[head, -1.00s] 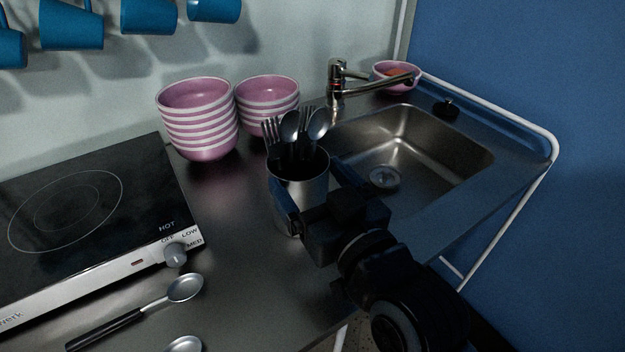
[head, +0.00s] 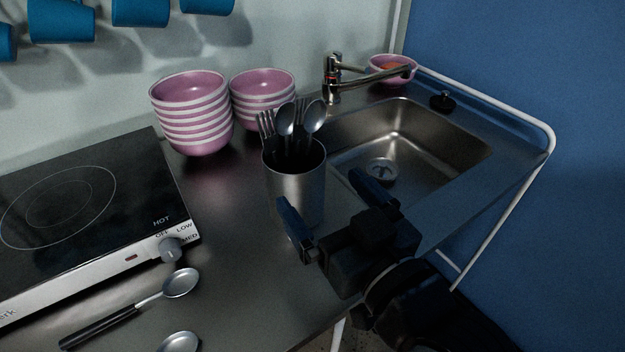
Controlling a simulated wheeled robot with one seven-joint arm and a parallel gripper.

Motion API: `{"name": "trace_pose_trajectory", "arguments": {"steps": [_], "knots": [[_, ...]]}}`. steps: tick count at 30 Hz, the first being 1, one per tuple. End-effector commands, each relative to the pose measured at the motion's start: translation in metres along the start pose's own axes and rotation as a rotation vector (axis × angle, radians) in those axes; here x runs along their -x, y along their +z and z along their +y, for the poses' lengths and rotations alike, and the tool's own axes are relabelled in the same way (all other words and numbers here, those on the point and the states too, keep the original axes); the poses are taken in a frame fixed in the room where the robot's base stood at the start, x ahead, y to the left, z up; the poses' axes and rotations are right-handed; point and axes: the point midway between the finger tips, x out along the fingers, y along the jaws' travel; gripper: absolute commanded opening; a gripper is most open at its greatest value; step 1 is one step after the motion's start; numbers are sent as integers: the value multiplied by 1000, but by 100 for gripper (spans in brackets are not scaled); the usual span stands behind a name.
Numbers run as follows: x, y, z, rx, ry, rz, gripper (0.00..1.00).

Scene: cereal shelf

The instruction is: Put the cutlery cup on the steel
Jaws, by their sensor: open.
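The cutlery cup (head: 297,184) is a grey metal cylinder holding several forks and spoons. It stands upright on the steel counter (head: 225,222), just left of the sink. My gripper (head: 325,198) is open, with its two dark fingers apart, in front of the cup and to its lower right. The fingers do not grip the cup. The left finger overlaps the cup's lower edge in the picture, and I cannot tell whether it touches. The cup's base is partly hidden by the gripper.
A sink (head: 405,142) with a faucet (head: 335,80) lies to the right. Two stacks of pink bowls (head: 192,112) stand behind. A black hob (head: 85,205) is at the left, with a spoon (head: 180,283) before it. Bare steel lies between hob and cup.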

Motion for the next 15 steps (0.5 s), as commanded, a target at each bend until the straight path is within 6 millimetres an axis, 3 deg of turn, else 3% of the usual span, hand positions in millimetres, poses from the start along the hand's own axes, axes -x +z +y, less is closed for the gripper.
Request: {"name": "trace_pose_trajectory", "arguments": {"steps": [6,15], "knots": [[43,2,0,1,1,-2,100],[67,0,0,0,-1,-1,100]]}}
